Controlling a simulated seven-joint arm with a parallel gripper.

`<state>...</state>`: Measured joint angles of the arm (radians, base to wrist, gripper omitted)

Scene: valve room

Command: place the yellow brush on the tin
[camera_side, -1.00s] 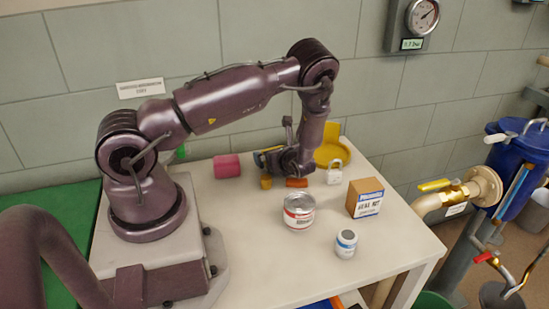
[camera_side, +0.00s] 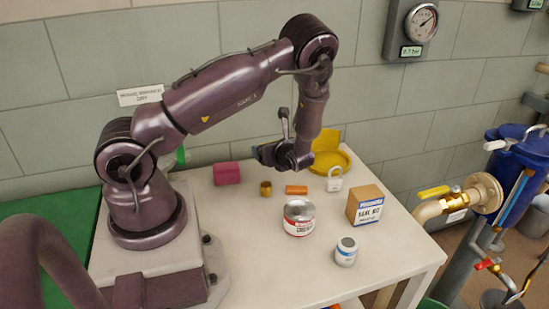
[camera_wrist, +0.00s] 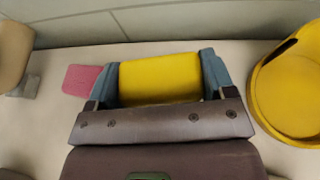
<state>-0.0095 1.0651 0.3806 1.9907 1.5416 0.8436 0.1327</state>
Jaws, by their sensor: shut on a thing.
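The tin (camera_side: 299,217) is a short silver can with a red and white label, standing upright near the middle of the white table in the side view. My gripper (camera_side: 265,154) is above the table, behind the tin and to its left. In the wrist view my gripper (camera_wrist: 160,82) is shut on the yellow brush (camera_wrist: 160,78), which shows as a plain yellow block between the two blue-grey fingers. In the side view the brush is hidden by my gripper. The tin does not show in the wrist view.
A brass piece (camera_side: 266,188), orange block (camera_side: 296,190) and padlock (camera_side: 334,180) lie behind the tin. A pink block (camera_side: 227,173) is farther left, a yellow round holder (camera_side: 329,158) at the back.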

